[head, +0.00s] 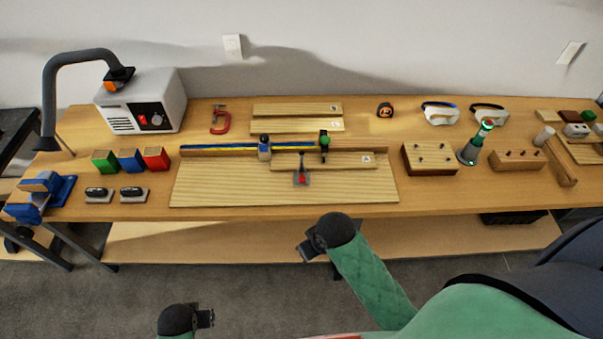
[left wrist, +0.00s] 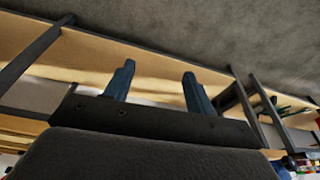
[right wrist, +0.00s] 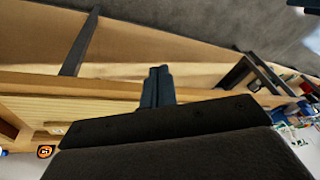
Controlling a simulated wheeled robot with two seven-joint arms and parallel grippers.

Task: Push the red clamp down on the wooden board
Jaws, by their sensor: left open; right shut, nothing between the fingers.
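A small red-tipped clamp (head: 302,179) on a grey base sits on the large wooden board (head: 235,187), in front of a narrow wooden strip (head: 335,161) marked A. Its exact lever angle is too small to tell. My left gripper (head: 209,316) is low at the front, well below and in front of the table; its two fingers are apart and empty in the left wrist view (left wrist: 158,78). My right gripper (head: 306,251) is in front of the table edge, below the clamp in the picture; its fingers are together and empty in the right wrist view (right wrist: 158,72).
A blue-yellow rail (head: 210,149) with blue and green stops runs along the board's back. A red C-clamp (head: 221,121) lies behind it. Colored bins (head: 129,160) stand left; a drilled block (head: 430,158) stands right. The table's front edge lies between grippers and board.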

